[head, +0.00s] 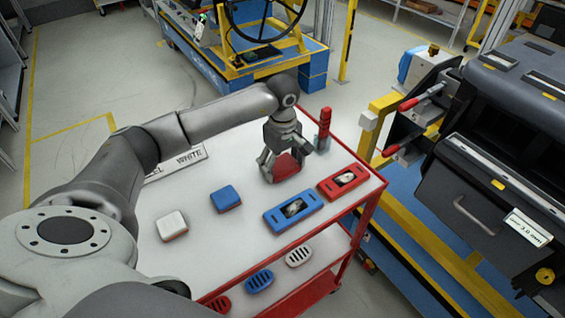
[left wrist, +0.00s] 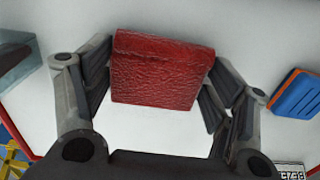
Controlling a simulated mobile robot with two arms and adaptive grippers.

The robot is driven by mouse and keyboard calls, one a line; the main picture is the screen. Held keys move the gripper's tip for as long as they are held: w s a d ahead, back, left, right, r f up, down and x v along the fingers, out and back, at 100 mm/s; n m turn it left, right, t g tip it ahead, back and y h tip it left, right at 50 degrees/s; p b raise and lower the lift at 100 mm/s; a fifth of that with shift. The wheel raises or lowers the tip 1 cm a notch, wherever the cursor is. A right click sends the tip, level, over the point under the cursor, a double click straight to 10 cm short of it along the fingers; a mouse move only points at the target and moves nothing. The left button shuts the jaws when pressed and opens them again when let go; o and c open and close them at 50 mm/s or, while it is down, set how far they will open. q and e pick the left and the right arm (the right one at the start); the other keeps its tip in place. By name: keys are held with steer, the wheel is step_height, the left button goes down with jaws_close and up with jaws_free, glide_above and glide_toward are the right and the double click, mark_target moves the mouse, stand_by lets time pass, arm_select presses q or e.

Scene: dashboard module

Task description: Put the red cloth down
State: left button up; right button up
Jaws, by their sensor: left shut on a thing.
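The red cloth (left wrist: 162,70) is a folded, textured block. In the left wrist view it sits between the fingers of my left gripper (left wrist: 155,90). In the head view the red cloth (head: 284,168) shows under my left gripper (head: 282,160), at the far part of the white top of the red cart (head: 200,240). My left gripper is shut on it. I cannot tell whether the cloth touches the cart top. My right gripper is not in view.
A blue panel (head: 293,209) and a red panel (head: 344,182) lie right and nearer. A red-handled tool (head: 324,125) stands close right. Vents sit on the lower shelf.

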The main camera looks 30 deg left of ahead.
mark_target(283, 165)
arm_select(q)
steer(key=shift+f, duration=0.25)
steer(key=o, duration=0.9)
steer(key=shift+r, duration=0.1)
steer(key=shift+r, duration=0.1)
steer(key=shift+r, duration=0.25)
step_height(283, 165, up, 12)
steer(key=shift+f+b, duration=0.15)
steer(key=shift+b, duration=1.05)
